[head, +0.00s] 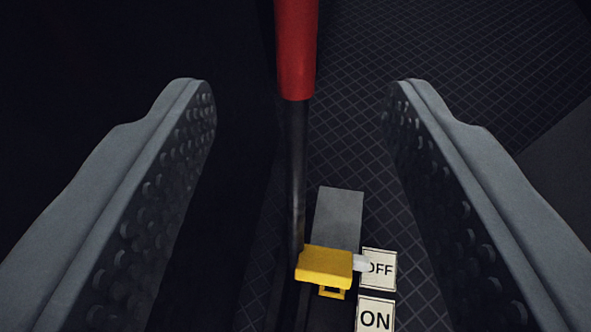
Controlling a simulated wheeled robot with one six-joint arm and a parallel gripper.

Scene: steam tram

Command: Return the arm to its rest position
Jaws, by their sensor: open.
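My gripper (300,95) is open, with its two grey studded fingers spread wide on the left and right of the head view. Between them stands a lever with a red handle (296,50) and a dark shaft (296,165). The red handle runs out of the top of the picture. Neither finger appears to touch the lever. At the lower end of the shaft is a yellow block (325,267) with a pale pointer (361,263) that lies at the OFF label (380,269).
An ON label (375,315) sits below the OFF label. A grey plate (338,218) lies just behind the yellow block. A dark tiled floor (440,60) shows beyond, with a plain grey surface (565,150) at the right edge. The left side is too dark to read.

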